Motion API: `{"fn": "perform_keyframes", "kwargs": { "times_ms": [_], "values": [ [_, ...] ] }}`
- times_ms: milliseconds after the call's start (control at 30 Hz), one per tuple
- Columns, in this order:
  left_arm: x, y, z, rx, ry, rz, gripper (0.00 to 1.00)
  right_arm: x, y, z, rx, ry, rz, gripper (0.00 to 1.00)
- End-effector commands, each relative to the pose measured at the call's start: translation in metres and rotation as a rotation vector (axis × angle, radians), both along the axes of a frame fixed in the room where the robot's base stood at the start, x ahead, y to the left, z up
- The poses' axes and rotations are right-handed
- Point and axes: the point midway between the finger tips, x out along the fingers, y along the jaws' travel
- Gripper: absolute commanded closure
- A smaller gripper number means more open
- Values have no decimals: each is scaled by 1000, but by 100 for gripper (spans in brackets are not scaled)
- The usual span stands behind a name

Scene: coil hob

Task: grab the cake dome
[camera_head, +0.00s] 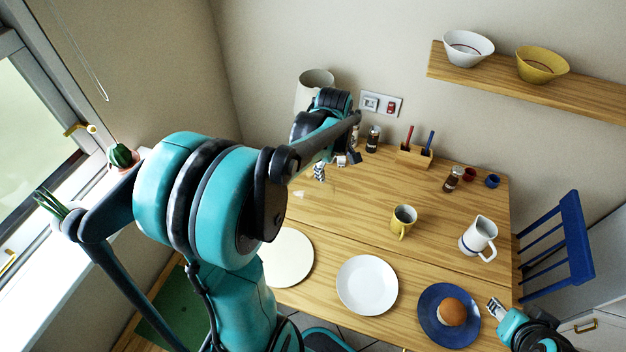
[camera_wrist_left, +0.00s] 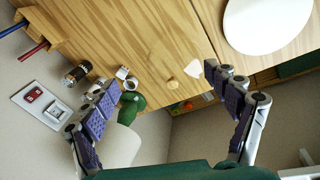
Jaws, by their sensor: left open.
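The cake dome seems to be clear glass and is hard to make out. In the left wrist view its small round wooden knob (camera_wrist_left: 172,83) shows, with a white wedge (camera_wrist_left: 193,68) beside it. In the head view only a faint clear shape (camera_head: 308,191) shows at the table's left part, partly behind my left arm. My left gripper (camera_head: 336,166) is open and empty above that part of the table. In its wrist view the open fingers (camera_wrist_left: 168,74) stand on either side of the knob, apart from it. My right gripper (camera_head: 497,308) is at the lower right; its jaws are unclear.
A white plate (camera_head: 367,285), a blue plate (camera_head: 433,325) with a bun, a yellow mug (camera_head: 402,221) and a white pitcher (camera_head: 478,238) stand on the table. A wooden holder (camera_head: 414,156) and jars are at the back. A green object (camera_wrist_left: 131,104) is close to the left fingers.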

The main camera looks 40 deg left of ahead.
Motion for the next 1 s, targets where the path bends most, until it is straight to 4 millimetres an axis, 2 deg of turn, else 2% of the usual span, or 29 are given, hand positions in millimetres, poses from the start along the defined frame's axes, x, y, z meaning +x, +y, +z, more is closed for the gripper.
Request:
{"fn": "perform_keyframes", "kwargs": {
  "times_ms": [33,100,200,333,500,833,1000],
  "values": [
    [11,21,-6,-29,26,126,13,0,0,10,0,0,0,60],
    [19,43,-21,-64,63,294,13,0,0,16,0,0,0,60],
    [25,70,-43,-101,107,496,13,0,0,23,0,0,0,60],
    [28,92,-65,-127,143,673,13,0,0,28,0,0,0,60],
    [27,102,-83,-138,163,764,13,0,0,28,0,0,0,60],
    [29,105,-118,-139,164,768,13,0,0,19,0,0,0,60],
    [31,109,-145,-139,163,766,13,0,0,10,0,0,0,60]
  ]
}}
